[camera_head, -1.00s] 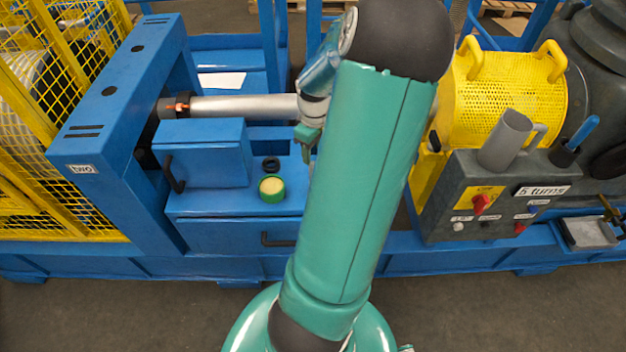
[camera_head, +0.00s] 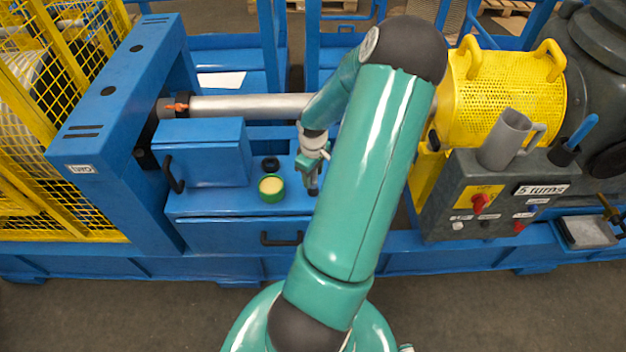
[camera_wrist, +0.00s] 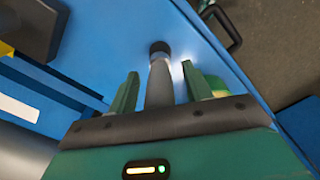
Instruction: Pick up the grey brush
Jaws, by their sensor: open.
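In the wrist view, the grey brush (camera_wrist: 159,86) shows as a grey rod with a dark end, between the two green fingers of my gripper (camera_wrist: 157,88). Gaps show on both sides of it, and the fingers are open. I cannot tell whether it stands or lies, and its near part is hidden by my gripper. In the head view my gripper (camera_head: 312,186) is low over the blue bench, right of a green tin. The brush cannot be made out there, with my arm in front of that area.
A green tin (camera_head: 271,188) with a yellow top and a black ring (camera_head: 270,164) stand close to my gripper's left. A blue box (camera_head: 205,152) is farther left. A metal shaft (camera_head: 250,106) runs behind. A grey mug (camera_head: 504,139) stands on the control panel at right.

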